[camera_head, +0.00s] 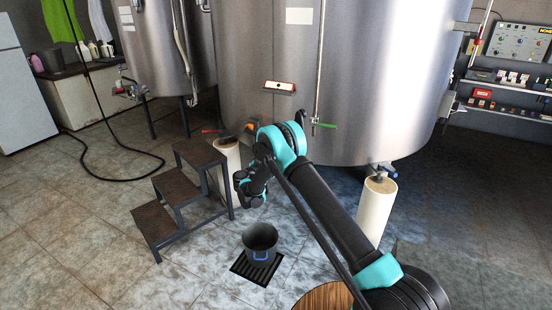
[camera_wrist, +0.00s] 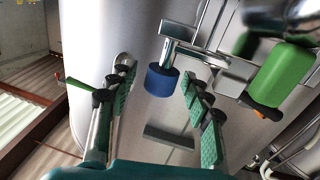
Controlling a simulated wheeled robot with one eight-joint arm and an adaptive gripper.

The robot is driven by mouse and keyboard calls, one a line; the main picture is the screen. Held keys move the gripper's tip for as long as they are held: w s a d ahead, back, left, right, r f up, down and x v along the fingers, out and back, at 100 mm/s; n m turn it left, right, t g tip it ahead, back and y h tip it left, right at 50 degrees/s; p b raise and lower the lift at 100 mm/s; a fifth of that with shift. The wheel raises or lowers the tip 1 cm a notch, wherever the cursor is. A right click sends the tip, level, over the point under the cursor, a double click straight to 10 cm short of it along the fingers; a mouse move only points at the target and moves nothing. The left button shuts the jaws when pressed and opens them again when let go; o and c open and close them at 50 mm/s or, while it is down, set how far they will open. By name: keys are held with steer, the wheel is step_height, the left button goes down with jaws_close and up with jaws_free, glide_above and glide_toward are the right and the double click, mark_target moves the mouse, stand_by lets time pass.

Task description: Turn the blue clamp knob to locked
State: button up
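In the wrist view the blue clamp knob (camera_wrist: 162,80) is a short blue cylinder on a metal fitting against the steel tank wall. It appears between the two green-padded fingers of my gripper (camera_wrist: 155,74), with visible space on both sides. The fingers are spread and hold nothing. How far the knob lies beyond the fingertips is hard to tell. In the head view my gripper (camera_head: 249,190) hangs low in front of the large tank, right of the steps. I cannot make out the clamp knob there.
The large steel tank (camera_head: 360,70) fills the back. Metal steps (camera_head: 180,190) stand left of my gripper, and a grey bucket (camera_head: 260,240) stands on a floor drain below. A green block (camera_wrist: 285,78) and a green-handled lever (camera_wrist: 80,87) are close by in the wrist view.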

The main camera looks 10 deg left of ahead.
steer(key=v, duration=1.2)
